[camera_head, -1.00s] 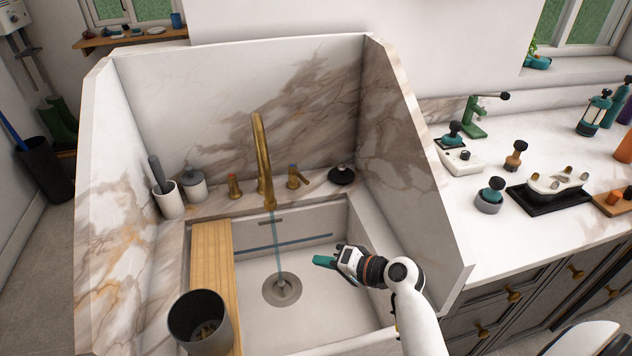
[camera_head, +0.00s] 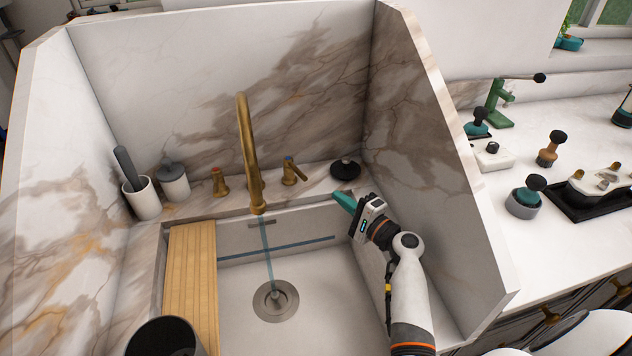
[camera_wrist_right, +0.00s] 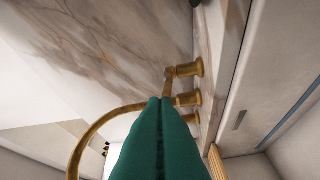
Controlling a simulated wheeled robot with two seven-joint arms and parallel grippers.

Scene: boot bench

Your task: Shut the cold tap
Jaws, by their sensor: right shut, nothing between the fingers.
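The cold tap (camera_head: 291,171) is the brass handle with a blue mark, right of the brass spout (camera_head: 247,150). Its lever points to the right, toward my gripper. The red-marked hot tap (camera_head: 219,183) is left of the spout. A thin stream of water (camera_head: 267,250) falls from the spout into the sink. My right gripper (camera_head: 338,196), with green fingers, is shut and empty over the sink's back right corner, apart from the cold tap. In the right wrist view the shut fingers (camera_wrist_right: 160,104) point toward the brass fittings, the cold tap (camera_wrist_right: 187,69) nearest. My left gripper is out of view.
A black round object (camera_head: 345,169) sits on the ledge right of the cold tap. Marble side walls (camera_head: 440,170) enclose the basin. The ledge between cold tap and black object is clear.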

